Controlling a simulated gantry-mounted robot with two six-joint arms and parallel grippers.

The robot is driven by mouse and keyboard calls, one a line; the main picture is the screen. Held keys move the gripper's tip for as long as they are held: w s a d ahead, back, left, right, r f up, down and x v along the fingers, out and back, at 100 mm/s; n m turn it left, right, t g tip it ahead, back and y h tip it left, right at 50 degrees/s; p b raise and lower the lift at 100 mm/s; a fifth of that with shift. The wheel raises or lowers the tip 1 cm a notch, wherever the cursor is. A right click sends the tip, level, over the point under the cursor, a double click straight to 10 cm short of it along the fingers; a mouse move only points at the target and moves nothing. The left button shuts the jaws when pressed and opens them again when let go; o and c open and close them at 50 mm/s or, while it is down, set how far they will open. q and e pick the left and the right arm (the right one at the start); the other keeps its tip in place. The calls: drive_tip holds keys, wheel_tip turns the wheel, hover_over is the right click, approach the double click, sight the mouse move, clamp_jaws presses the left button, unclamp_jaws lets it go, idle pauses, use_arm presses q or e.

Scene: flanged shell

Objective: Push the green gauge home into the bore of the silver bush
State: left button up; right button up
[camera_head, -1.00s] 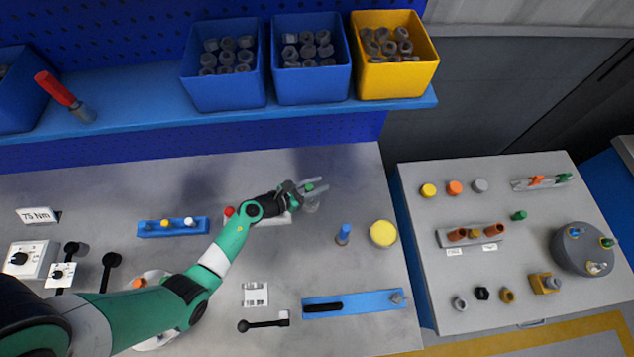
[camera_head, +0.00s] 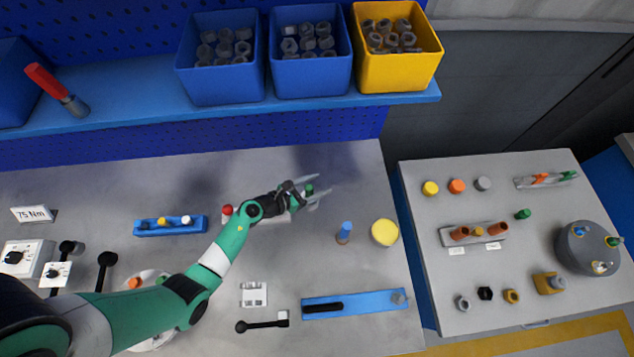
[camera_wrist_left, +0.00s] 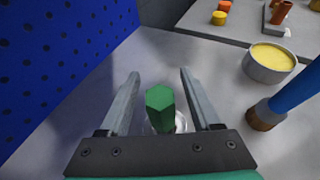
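The green gauge (camera_wrist_left: 160,104) shows a hexagonal green top between the fingers of my left gripper (camera_wrist_left: 156,92) in the left wrist view. The fingers are spread, with a gap on each side of the gauge. The silver bush (camera_wrist_left: 181,122) shows as a shiny rim below the gauge, mostly hidden behind it and the gripper. How deep the gauge sits in the bore cannot be told. In the head view the gauge (camera_head: 309,189) is a small green spot between the open fingers. My right gripper is in neither view.
A blue-topped peg (camera_head: 345,232) and a round yellow-topped pot (camera_head: 384,232) stand right of the left gripper. A blue rack (camera_head: 170,224) lies to its left. A blue bar fixture (camera_head: 355,304) lies in front. The blue pegboard wall (camera_wrist_left: 45,65) stands close by.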

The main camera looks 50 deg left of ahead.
use_arm(q)
wheel_tip(320, 180, up, 4)
drive_tip(key=p, duration=0.2)
drive_tip(key=shift+f+p, duration=0.25)
drive_tip(key=shift+p, duration=0.1)
drive_tip(key=s+d+r+p, duration=0.7)
drive_tip(key=s+r, duration=0.2)
drive_tip(key=s, duration=0.3)
drive_tip(key=shift+d+r+p, duration=0.2)
drive_tip(key=shift+r+p, duration=0.05)
drive_tip(key=shift+p, duration=0.05)
